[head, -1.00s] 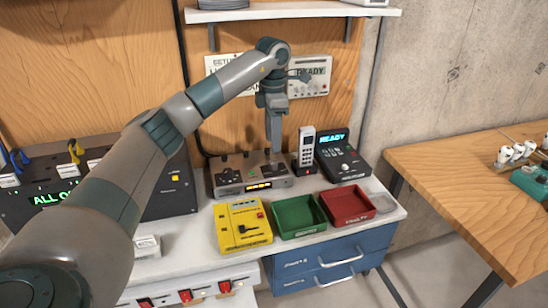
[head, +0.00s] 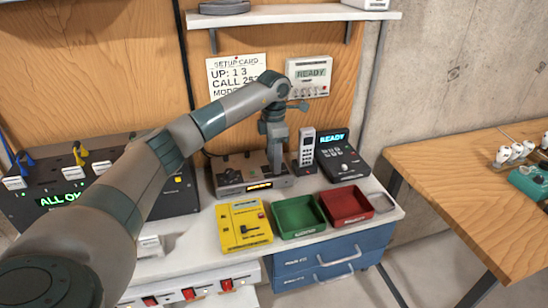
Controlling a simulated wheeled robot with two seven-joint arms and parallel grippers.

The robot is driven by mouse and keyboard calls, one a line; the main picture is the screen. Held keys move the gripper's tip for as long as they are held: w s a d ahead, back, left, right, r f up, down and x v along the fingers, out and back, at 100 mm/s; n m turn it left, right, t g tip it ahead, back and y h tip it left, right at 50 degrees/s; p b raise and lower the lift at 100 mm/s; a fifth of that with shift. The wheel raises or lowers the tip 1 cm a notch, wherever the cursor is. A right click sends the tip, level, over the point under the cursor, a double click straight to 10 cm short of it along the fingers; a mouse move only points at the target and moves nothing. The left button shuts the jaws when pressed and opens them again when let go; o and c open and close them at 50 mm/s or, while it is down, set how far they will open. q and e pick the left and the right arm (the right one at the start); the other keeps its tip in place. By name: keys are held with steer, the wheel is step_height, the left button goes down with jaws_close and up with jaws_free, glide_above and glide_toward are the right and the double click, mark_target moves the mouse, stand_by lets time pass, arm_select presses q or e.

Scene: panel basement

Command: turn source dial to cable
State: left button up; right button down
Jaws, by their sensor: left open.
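My left gripper (head: 275,172) points down at the right part of a grey console (head: 226,178) on the bench. Its fingertips are small and partly lost against the console, so contact with it is unclear. The console has dark controls on top and a lit amber display on its front. I cannot make out a source dial or its setting; the left hand covers part of the console. My right gripper is out of view.
Right of the console stand a handset (head: 306,146) and a black unit (head: 342,158) reading READY. In front are a yellow box (head: 243,224), a green tray (head: 299,235) and a red tray (head: 347,221). A setup card (head: 238,76) and white panel (head: 309,77) hang behind.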

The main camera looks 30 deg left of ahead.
arm_select(q)
jaws_close()
